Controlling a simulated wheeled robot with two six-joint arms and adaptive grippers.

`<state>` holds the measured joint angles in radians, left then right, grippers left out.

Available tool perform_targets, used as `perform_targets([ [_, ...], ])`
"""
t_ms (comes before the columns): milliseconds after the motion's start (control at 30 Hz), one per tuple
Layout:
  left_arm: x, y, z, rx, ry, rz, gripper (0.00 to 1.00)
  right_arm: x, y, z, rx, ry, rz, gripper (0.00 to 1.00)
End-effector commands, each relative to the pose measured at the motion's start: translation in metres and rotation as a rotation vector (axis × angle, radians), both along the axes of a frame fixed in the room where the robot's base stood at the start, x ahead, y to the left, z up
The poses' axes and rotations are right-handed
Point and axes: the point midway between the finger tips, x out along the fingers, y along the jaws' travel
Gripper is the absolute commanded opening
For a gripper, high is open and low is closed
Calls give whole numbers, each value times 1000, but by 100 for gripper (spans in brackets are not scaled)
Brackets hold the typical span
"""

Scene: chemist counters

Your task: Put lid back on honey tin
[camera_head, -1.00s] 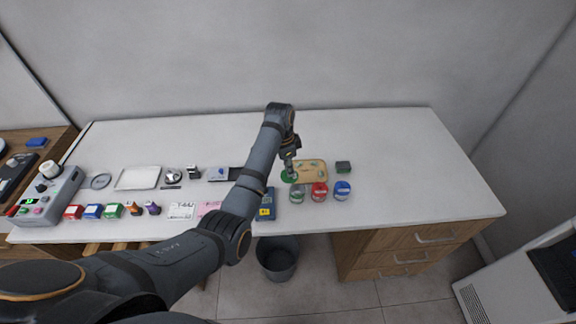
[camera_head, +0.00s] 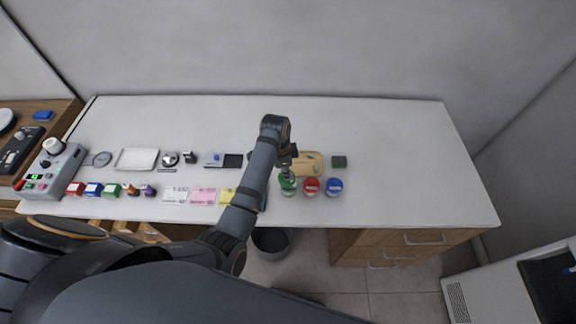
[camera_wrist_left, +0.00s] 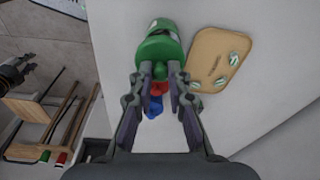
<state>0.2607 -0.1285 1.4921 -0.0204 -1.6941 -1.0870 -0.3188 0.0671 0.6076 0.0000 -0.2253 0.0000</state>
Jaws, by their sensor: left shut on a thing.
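My left gripper (camera_head: 287,174) is shut on the knob of a green lid (camera_wrist_left: 160,49). In the head view the green lid (camera_head: 288,183) is right over the leftmost tin (camera_head: 288,191) of a row of three. I cannot tell whether the lid touches the rim. The tin's label is too small to read, and the lid hides its mouth. Red (camera_head: 311,184) and blue (camera_head: 333,184) lidded tins stand to its right. A dark gripper, seemingly my right one (camera_wrist_left: 20,74), shows at the left edge of the wrist view; its jaws are unclear.
A tan board (camera_head: 309,170) with small green-white pieces lies behind the tins. Notes, small boxes and a white tray (camera_head: 137,167) are on the left. The counter's right part is clear.

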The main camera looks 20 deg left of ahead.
Motion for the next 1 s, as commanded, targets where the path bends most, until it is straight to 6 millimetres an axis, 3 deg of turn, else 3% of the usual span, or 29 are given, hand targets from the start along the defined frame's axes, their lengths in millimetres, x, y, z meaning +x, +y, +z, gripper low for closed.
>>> perform_targets([
  [133,0,0,-18,-1,2,0,0,-4,1,0,2,3,0,40],
  [333,0,0,-39,0,1,0,0,36,-13,-3,-16,-57,8,40],
  [433,1,0,-45,-1,0,0,0,45,-17,-4,-21,-70,9,40],
  [767,1,-1,-48,-1,0,0,0,15,-12,-8,-15,-23,6,40],
  [1000,1,0,-48,-1,0,0,0,18,-4,-9,-4,-29,3,40],
])
